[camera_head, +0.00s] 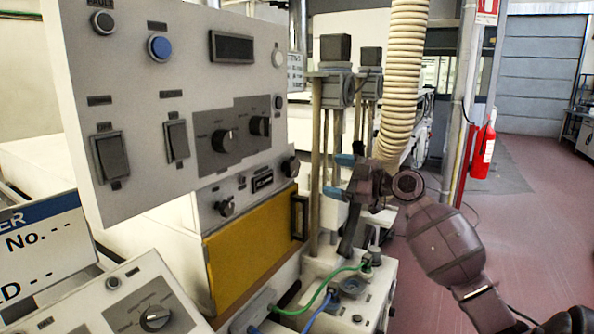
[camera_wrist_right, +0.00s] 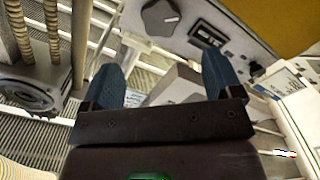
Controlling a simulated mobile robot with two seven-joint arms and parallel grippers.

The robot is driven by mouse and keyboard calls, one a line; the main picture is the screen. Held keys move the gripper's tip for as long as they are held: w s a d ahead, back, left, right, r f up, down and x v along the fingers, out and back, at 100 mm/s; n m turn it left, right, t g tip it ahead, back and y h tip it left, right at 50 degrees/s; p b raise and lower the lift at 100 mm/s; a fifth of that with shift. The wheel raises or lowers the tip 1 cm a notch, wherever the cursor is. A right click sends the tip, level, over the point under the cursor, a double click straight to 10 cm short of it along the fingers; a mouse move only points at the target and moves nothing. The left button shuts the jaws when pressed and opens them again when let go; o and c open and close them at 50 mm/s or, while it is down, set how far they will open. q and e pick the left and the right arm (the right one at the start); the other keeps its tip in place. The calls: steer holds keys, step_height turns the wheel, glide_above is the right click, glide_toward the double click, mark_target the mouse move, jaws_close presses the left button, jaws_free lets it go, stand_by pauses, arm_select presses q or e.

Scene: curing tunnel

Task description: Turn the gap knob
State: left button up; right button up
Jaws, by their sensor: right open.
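Several dark knobs show in the head view, and their labels are too small to read, so I cannot tell which is the gap knob. Two knobs (camera_head: 224,140) sit on the upright grey panel. Another knob (camera_head: 225,206) and a knob at the right end (camera_head: 290,167) sit on the lower strip above the yellow door. My right gripper (camera_head: 338,176) is open and empty, right of this strip and apart from it. My left gripper is not in view.
The yellow door (camera_head: 250,250) has a dark handle (camera_head: 299,216). A lower control box (camera_head: 140,298) stands front left. Posts (camera_head: 326,130) and a ribbed hose (camera_head: 402,80) stand behind my gripper. Green and blue cables run below it. Open floor lies right.

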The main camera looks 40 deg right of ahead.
mark_target(296, 169)
steer(key=p+x, duration=0.1)
steer(key=x, duration=0.8)
steer(key=shift+w+a, duration=0.1)
steer(key=shift+w, duration=0.15)
steer(key=shift+w+a+f, duration=0.1)
steer(key=shift+w+a, duration=0.05)
steer(key=shift+w, duration=0.45)
steer(key=c, duration=0.9)
steer(key=shift+m, duration=0.3)
